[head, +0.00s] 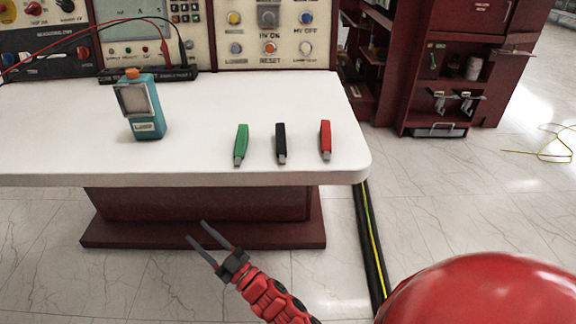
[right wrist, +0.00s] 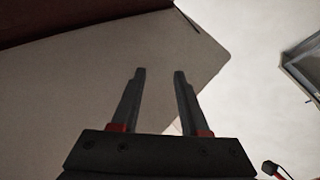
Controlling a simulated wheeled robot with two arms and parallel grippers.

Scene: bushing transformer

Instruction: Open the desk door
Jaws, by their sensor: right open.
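The desk has a white top (head: 200,165) with a rounded front right corner and a dark red base (head: 210,204) under it. I cannot make out a door or a handle on the part of the base that shows; the top hides its upper part. My right gripper (head: 197,231) is open and empty, in front of the base and lower in the picture than the desk's front edge. In the right wrist view its two fingers (right wrist: 159,72) stand apart with nothing between them, before a pale flat surface with a dark red part at upper left. My left gripper is out of view.
A teal handheld device (head: 147,118) and green (head: 241,143), black (head: 281,142) and red (head: 325,139) clips are on the desk top. A control panel (head: 268,40) stands behind. A dark red cabinet (head: 485,60) stands at right. A dark cable (head: 370,245) runs along the tiled floor.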

